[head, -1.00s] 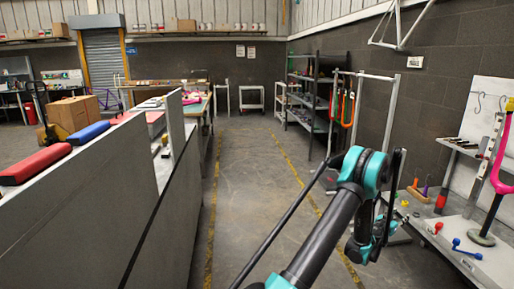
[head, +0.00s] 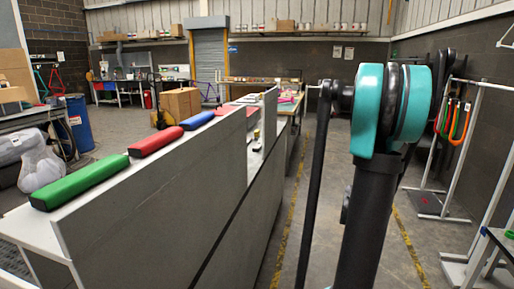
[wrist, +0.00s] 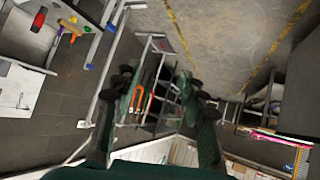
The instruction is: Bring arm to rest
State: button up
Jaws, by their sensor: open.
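My arm (head: 368,215) rises on the right of the head view, with a teal and black joint near its top. My gripper (wrist: 160,92) shows in the wrist view, its two dark fingers spread apart with nothing between them. Past the fingers is a metal rack holding orange hooked pieces (wrist: 138,98), well apart from the gripper. The gripper itself cannot be made out in the head view.
A metal frame with orange hooks (head: 460,122) is at right. Floor (head: 300,215) between them is clear.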

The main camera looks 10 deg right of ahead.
jog(key=s+a+f+n+y, duration=0.1)
jog(key=s+a+n+y, duration=0.1)
jog(key=a, duration=0.8)
jog(key=s+a+f+n+y, duration=0.1)
jog(key=s+a+n+y, duration=0.1)
jog(key=a, duration=0.8)
jog(key=shift+s+a+f+n+y, duration=0.3)
jog(key=shift+s+a+y, duration=0.1)
jog(key=shift+s, duration=0.3)
jog(key=s+a+f+n+y, duration=0.1)
jog(key=s+a, duration=0.3)
jog(key=a, duration=0.1)
jog(key=s+a+f+n+g+y, duration=0.1)
jog(key=s+a+n+y, duration=0.1)
jog(key=s+a, duration=0.2)
jog(key=s+a+f+n+y, duration=0.1)
jog(key=s+a+f+n, duration=0.1)
jog(key=s+a, duration=0.2)
jog(key=shift+a+f+g, duration=0.1)
jog(key=shift+a+g, duration=0.2)
jog(key=shift+a, duration=1.3)
